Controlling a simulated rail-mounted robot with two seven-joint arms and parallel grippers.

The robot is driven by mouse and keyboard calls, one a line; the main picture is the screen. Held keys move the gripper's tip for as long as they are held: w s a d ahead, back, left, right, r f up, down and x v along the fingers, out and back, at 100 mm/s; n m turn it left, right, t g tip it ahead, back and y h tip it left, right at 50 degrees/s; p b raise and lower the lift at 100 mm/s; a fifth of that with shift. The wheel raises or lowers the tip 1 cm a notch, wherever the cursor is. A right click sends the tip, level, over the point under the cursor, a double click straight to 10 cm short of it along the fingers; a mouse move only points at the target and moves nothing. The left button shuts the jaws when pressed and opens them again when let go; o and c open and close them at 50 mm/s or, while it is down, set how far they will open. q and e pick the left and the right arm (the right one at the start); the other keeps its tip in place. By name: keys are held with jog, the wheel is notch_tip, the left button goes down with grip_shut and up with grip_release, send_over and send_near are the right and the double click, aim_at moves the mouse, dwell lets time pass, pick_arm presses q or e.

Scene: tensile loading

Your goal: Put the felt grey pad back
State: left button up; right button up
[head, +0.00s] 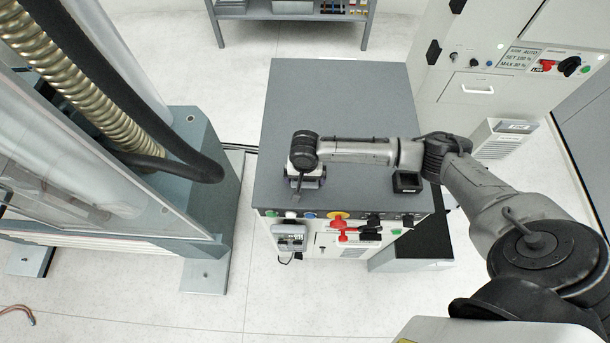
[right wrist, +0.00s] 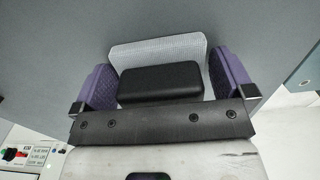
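A light grey, textured pad (right wrist: 160,48) with a black block (right wrist: 160,83) on its face shows in the right wrist view, over the grey top surface. My right gripper (head: 305,182) is low over the front left part of the cabinet top in the head view. Its two purple fingers stand wide apart on either side of the black block in the right wrist view (right wrist: 165,82). The left finger appears close against the block, and a thin strip of pad shows by the right finger. I cannot tell if they press on it. My left gripper is not in view.
The grey cabinet top (head: 330,95) is clear at the back. A small black box (head: 407,182) sits at its right front, under my right arm. The cabinet front has a red handle (head: 345,237) and knobs. A teal-based machine (head: 205,150) stands left, a white control cabinet (head: 480,90) right.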

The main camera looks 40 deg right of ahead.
jog(key=shift+r, duration=0.1)
jog(key=shift+r, duration=0.3)
notch_tip(320, 180, up, 12)
jog(key=shift+f, duration=0.25)
jog(key=s+a+f+n+t+y, duration=0.25)
jog(key=s+a+f+n, duration=0.5)
jog(key=s+a, duration=0.4)
jog(key=s+d+n+t+h, duration=0.1)
jog(key=s+d, duration=0.4)
jog(key=s, duration=0.7)
jog(key=shift+s+r+n+h, duration=0.15)
jog(key=shift+n+h, duration=0.5)
jog(key=shift+n, duration=0.6)
